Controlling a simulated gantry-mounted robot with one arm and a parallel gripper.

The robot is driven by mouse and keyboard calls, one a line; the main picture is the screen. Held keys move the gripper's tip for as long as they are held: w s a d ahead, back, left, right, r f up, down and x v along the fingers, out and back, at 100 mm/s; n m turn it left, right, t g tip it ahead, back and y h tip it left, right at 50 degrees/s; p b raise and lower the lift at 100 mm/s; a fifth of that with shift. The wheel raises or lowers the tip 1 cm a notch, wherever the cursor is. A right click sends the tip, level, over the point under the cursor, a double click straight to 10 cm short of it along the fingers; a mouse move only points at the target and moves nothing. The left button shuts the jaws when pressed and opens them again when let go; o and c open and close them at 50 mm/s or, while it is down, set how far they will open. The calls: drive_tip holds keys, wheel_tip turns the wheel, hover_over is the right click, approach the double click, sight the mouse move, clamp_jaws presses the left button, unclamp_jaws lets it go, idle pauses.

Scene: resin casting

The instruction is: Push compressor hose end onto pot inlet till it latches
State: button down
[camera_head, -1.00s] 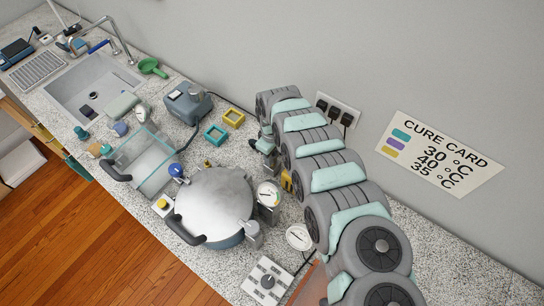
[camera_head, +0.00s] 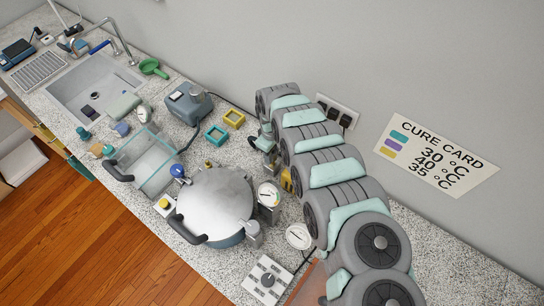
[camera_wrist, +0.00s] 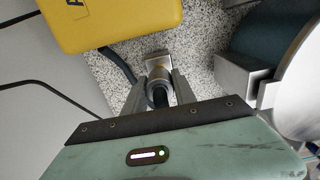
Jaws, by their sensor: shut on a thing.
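The pressure pot (camera_head: 215,205) stands on the counter with its silver lid on. Its dark curved side shows at the right of the wrist view (camera_wrist: 262,42), with a silver block (camera_wrist: 238,76) on it. My gripper (camera_wrist: 158,85) is shut on the metal hose end (camera_wrist: 158,66), which sits between its fingers. In the head view my gripper (camera_head: 268,160) is low, behind and right of the pot, partly hidden by my arm. A dark hose (camera_wrist: 118,66) runs beside the left finger. The hose end appears apart from the silver block. I cannot make out the inlet clearly.
The yellow compressor (camera_wrist: 115,20) is close to my gripper, mostly hidden by my arm in the head view. A wall outlet (camera_head: 338,112) is behind my arm.

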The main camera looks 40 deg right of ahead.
drive_tip(key=shift+r+p, duration=1.6)
drive_tip(key=shift+r, duration=0.5)
